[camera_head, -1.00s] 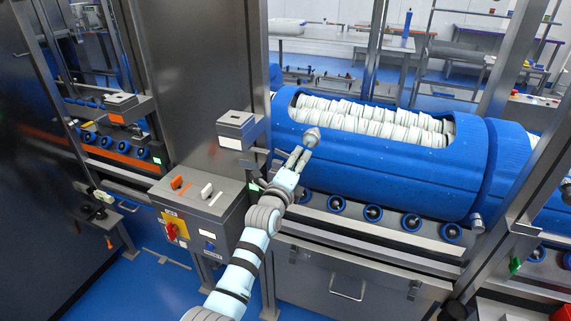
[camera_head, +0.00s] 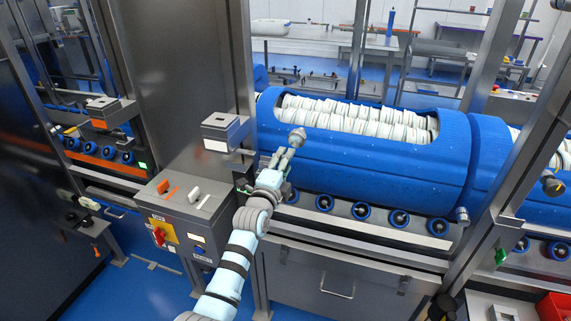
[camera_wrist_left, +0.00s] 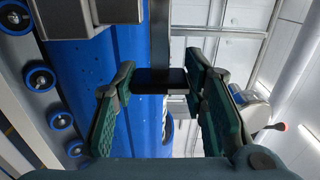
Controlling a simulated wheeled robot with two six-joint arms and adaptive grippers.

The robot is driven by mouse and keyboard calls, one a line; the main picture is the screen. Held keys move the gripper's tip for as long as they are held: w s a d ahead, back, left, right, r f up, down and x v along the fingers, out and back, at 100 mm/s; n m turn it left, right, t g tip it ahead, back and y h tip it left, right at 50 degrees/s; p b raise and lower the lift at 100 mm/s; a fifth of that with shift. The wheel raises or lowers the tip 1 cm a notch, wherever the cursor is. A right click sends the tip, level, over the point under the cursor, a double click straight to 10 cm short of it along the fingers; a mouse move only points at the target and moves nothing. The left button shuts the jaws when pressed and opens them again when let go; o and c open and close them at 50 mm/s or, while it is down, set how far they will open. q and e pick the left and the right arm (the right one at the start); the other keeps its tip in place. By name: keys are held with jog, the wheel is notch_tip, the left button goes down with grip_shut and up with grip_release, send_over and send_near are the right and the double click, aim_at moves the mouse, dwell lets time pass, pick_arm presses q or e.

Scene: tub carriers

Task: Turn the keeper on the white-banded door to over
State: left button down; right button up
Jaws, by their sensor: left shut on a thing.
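My left gripper (camera_head: 287,152) reaches in front of the blue drum (camera_head: 370,155). A grey knob (camera_head: 297,137) shows just beyond its fingertips. A box with a white band (camera_head: 216,145) stands left of the gripper. My right gripper is out of view.
White round pieces (camera_head: 360,120) fill the drum's opening. Blue rollers (camera_head: 362,210) run below the drum. A control box (camera_head: 193,199) with switches stands left of my arm. Upright metal posts (camera_head: 486,70) stand beside the drum. An orange-banded box (camera_head: 105,113) is farther left.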

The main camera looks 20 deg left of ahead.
pick_arm(q)
jog(key=c, duration=1)
grip_release()
jog(key=shift+o, duration=0.2)
jog(key=s, duration=1.2)
jog(key=shift+a, duration=0.4)
